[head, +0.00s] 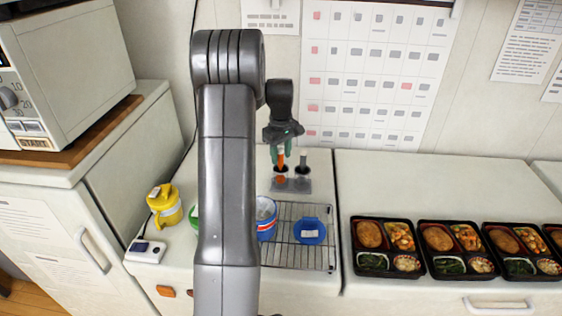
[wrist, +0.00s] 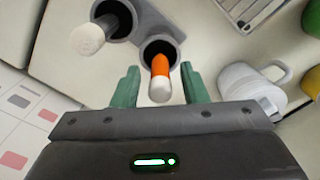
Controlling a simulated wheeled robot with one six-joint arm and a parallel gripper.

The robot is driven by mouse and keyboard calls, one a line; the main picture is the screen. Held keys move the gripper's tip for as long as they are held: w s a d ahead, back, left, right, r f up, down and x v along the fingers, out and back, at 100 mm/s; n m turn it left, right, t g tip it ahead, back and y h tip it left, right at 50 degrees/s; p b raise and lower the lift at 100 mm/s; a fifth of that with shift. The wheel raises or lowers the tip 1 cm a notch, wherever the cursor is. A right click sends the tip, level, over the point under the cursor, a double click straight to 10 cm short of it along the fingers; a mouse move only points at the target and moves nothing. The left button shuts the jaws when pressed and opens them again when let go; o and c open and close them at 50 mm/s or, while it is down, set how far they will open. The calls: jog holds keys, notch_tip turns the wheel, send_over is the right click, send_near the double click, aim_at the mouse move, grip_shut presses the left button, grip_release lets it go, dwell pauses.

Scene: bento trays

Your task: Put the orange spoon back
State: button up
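The orange spoon (head: 281,156) stands upright in one hole of the grey two-hole holder (head: 299,186) at the back of the counter. In the wrist view its orange handle with a white end (wrist: 160,70) rises from a dark round hole. My gripper (head: 283,140) is above the holder. In the wrist view the two green fingers of my gripper (wrist: 160,80) are apart, one on each side of the handle, with a gap to each. The spoon's lower part is hidden in the holder.
A grey-handled utensil (head: 303,160) stands in the other hole. In front are a wire rack (head: 326,263) with a blue dish (head: 310,232) and a red, white and blue tub (head: 266,218). A yellow jug (head: 165,204) is at left. Bento trays (head: 376,272) line the right counter.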

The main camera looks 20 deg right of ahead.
notch_tip(320, 180, up, 9)
jog(key=shift+f+b, duration=0.1)
jog(key=shift+b, duration=0.3)
